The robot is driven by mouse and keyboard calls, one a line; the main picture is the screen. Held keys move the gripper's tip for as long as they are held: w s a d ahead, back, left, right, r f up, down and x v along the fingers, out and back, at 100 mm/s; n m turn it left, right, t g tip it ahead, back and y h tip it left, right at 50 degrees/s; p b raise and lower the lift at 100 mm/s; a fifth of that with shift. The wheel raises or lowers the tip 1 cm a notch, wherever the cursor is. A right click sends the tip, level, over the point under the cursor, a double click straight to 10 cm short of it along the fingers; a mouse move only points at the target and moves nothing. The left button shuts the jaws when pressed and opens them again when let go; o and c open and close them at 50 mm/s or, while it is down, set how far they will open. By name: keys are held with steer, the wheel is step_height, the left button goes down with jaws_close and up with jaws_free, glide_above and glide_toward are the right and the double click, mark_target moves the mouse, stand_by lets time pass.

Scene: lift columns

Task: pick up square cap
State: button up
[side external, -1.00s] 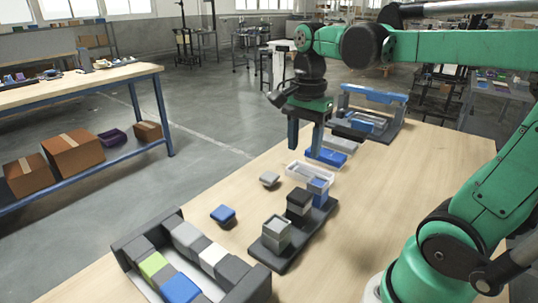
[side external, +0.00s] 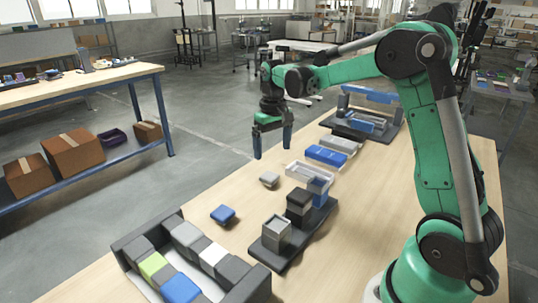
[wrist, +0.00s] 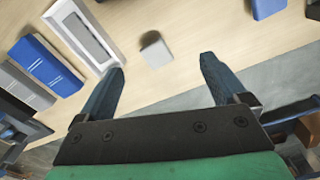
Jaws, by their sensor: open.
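A small grey square cap (side external: 269,179) lies on the wooden table; it also shows in the wrist view (wrist: 155,48), just beyond the space between my fingertips. A similar blue cap (side external: 223,214) lies nearer the side camera, and is partly cut off at the top of the wrist view (wrist: 268,8). My gripper (side external: 272,150) is open and empty, pointing down. It hangs above the table, near the grey cap and apart from it. In the wrist view both fingers of my gripper (wrist: 162,68) are spread wide with nothing between them.
A dark base (side external: 275,255) carries grey, black and blue columns beside the caps. A clear tray (side external: 303,173), a blue box (side external: 326,155) and a grey box (side external: 340,144) stand behind. A dark crate (side external: 122,250) of blocks is at front left. Table around the caps is bare.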

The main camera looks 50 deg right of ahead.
mark_target(270, 175)
steer(key=f+n, duration=0.1)
steer(key=w+d+f+n, duration=0.1)
steer(key=w+f+n, duration=0.1)
steer(key=f+n, duration=0.1)
steer(key=shift+w+d, duration=0.15)
steer(key=shift+d, duration=0.2)
steer(key=shift+f, duration=2.8)
steer(key=shift+c, duration=0.2)
steer(key=c, duration=1.3)
steer(key=shift+r, duration=0.1)
